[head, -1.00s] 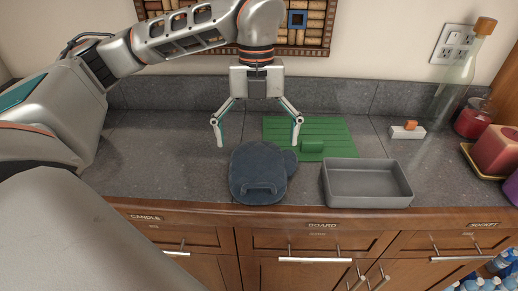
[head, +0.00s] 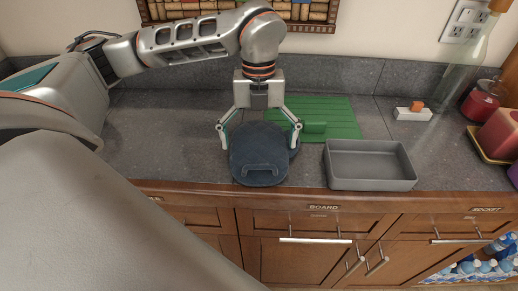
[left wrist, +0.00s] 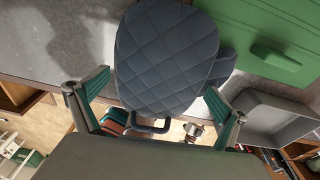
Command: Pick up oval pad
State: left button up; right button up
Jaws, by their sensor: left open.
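The oval pad (head: 262,168) is dark blue and quilted, with a loop handle at its front end and a small tab at its right. It lies on the grey counter near the front edge. My left gripper (head: 259,145) is open above the back part of the pad, with one finger on each side of it. In the left wrist view the pad (left wrist: 167,55) spreads between the open fingers, and nothing is held. Whether the fingers touch the pad or the counter I cannot tell. My right gripper is not in view.
A green ridged board (head: 335,108) with a green block-like handle lies behind the pad. A grey open tray (head: 370,183) stands close to its right. A small white and orange item (head: 413,113), a glass bottle and red candles stand farther right. The counter left of the pad is clear.

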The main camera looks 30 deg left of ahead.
pick_arm(q)
jog(key=shift+c, duration=0.4)
jog(key=c, duration=0.7)
jog(key=shift+r, duration=0.15)
